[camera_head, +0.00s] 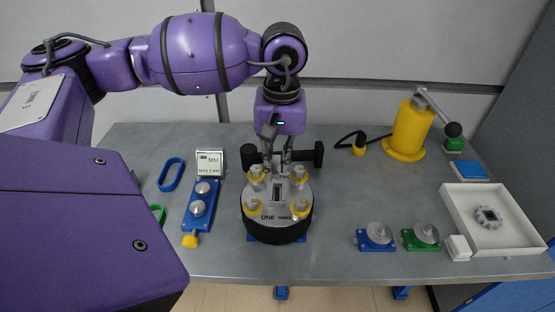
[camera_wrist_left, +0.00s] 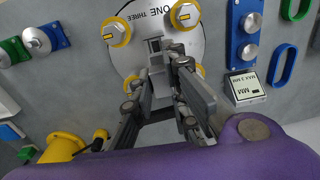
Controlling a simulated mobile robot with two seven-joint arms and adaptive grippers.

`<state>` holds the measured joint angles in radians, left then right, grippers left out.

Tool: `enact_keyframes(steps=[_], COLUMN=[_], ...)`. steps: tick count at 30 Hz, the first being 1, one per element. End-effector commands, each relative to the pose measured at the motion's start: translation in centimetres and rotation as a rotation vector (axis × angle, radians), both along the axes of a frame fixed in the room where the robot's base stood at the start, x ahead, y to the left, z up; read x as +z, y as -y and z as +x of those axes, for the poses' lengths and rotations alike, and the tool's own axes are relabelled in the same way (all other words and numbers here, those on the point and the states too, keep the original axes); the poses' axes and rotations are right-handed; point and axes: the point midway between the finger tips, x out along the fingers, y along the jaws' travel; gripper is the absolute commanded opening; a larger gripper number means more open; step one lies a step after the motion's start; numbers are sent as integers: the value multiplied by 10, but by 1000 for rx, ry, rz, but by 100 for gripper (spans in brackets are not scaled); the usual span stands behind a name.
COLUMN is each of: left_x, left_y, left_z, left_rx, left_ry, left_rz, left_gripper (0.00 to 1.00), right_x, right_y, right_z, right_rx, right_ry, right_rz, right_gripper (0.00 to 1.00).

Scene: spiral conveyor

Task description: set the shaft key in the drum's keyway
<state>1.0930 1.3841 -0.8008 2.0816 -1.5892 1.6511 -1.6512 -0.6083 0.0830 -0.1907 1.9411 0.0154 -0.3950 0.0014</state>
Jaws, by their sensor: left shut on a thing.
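The drum (camera_head: 277,230) is a dark round body with a pale grey top face, standing on the table. Several yellow-collared bolts stand around its face. A dark keyway slot (camera_head: 277,194) is in the middle; the face also shows in the left wrist view (camera_wrist_left: 146,60). My left gripper (camera_head: 277,166) comes down from above, over the back part of the drum's face, shut on a small grey piece, seemingly the shaft key. In the left wrist view my left gripper (camera_wrist_left: 160,72) has its fingers near the slot. The fingers mostly hide the key, and I cannot tell if it touches the keyway.
A blue plate with two metal knobs (camera_head: 201,200) and a small sign (camera_head: 209,162) stand left of the drum. A black bar (camera_head: 312,154) lies behind it. A yellow lever post (camera_head: 410,130) and white tray (camera_head: 460,200) are at right. The table's front middle is clear.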

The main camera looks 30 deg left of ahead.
Motion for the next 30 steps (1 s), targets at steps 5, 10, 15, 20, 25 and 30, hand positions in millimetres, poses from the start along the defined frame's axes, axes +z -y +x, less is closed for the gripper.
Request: enact_keyframes(steps=[5,10,15,20,25,30], left_x=[-1,-11,-26,-43,-55,-58], left_y=[1,0,0,1,0,0], left_z=[1,0,0,0,0,0], left_rx=[-1,-1,-1,0,1,1], left_ry=[-2,-5,-8,-7,-7,-2], left_rz=[2,4,3,3,3,3], left_gripper=[0,0,0,0,0,0], right_x=[-2,-5,-13,-21,-23,-22], right_y=[1,2,5,9,13,15], right_z=[1,1,-4,-11,-12,-9], right_rx=[1,3,6,6,2,-5], right_ry=[0,-2,-14,-26,-23,-13], right_rz=[-2,-6,-12,-21,-28,-30], right_gripper=[40,40,40,40,40,40])
